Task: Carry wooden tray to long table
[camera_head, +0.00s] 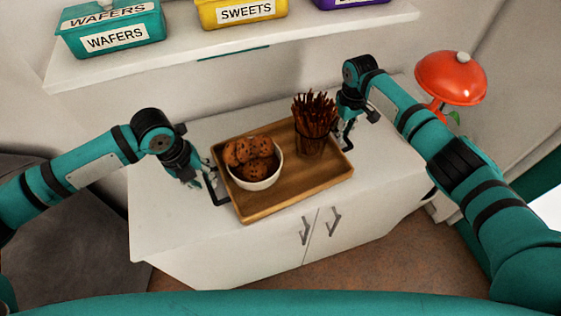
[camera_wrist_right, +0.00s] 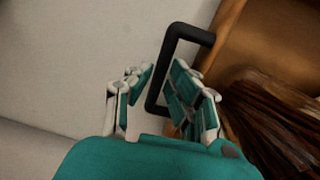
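The wooden tray (camera_head: 290,196) sits on a white cabinet, with a black handle at each end. It holds a white bowl of cookies (camera_head: 254,165) and a dark glass of brown sticks (camera_head: 316,125). My left gripper (camera_head: 197,176) is beside the left handle (camera_head: 217,190), its fingers apart. My right gripper (camera_wrist_right: 164,66) is at the right handle (camera_wrist_right: 190,32). In the right wrist view its fingers are spread, with the handle's bar between them and gaps showing. In the head view the right gripper is partly hidden by its own arm.
The white cabinet (camera_head: 165,215) has free top to the left of the tray. A shelf (camera_head: 300,42) above holds the wafers box (camera_head: 115,38), the sweets box (camera_head: 243,12) and a purple box. A red lamp (camera_head: 450,78) stands at the back right. The long table is not identifiable.

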